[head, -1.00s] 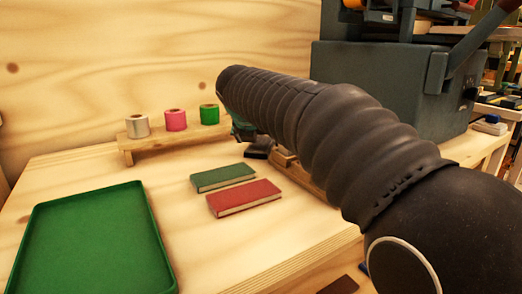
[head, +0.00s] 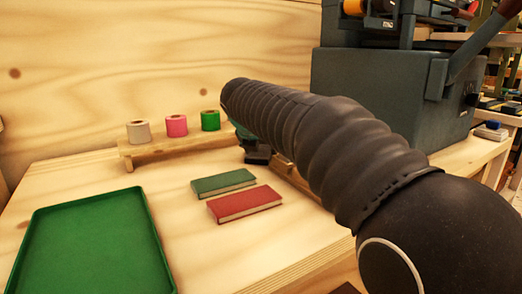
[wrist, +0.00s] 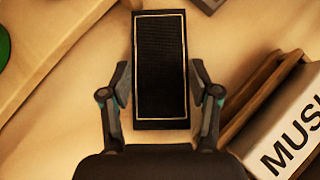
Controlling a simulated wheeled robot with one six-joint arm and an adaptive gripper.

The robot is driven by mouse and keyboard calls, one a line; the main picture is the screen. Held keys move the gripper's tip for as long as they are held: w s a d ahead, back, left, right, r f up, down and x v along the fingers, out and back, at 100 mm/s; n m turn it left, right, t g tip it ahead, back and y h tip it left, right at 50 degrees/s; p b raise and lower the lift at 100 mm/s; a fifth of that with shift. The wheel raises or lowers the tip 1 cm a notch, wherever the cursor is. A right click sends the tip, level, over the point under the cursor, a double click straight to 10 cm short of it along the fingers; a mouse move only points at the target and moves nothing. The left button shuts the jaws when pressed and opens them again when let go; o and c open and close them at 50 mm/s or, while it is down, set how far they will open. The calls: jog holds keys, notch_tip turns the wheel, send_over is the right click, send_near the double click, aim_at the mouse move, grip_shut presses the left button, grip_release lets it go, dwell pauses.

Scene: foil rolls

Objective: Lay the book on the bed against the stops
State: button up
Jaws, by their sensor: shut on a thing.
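My gripper (wrist: 160,85) is shut on a black book (wrist: 160,65) with a thin gold border. The book lies lengthwise between the two fingers in the wrist view. In the head view my arm hides most of the gripper, and a dark block shape (head: 257,156) shows below its end, close to the wooden rack on the table. The grey machine (head: 390,100) stands at the right rear. Its bed and stops cannot be made out clearly.
A green book (head: 222,182) and a red book (head: 245,204) lie on the table. A green tray (head: 90,245) is at the left. White (head: 138,131), pink (head: 176,126) and green (head: 210,120) rolls stand on a wooden stand (head: 170,148). A book lettered "MUS" (wrist: 290,130) sits in a wooden rack.

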aim_at(259, 154)
jog(key=shift+r+p, duration=0.35)
jog(key=shift+r, duration=0.35)
jog(key=s, duration=0.4)
jog(key=shift+s+a+f, duration=0.1)
jog(key=shift+a, duration=0.3)
notch_tip(259, 154, up, 14)
jog(key=p, duration=0.4)
jog(key=shift+f+p, duration=0.15)
jog(key=shift+p, duration=0.15)
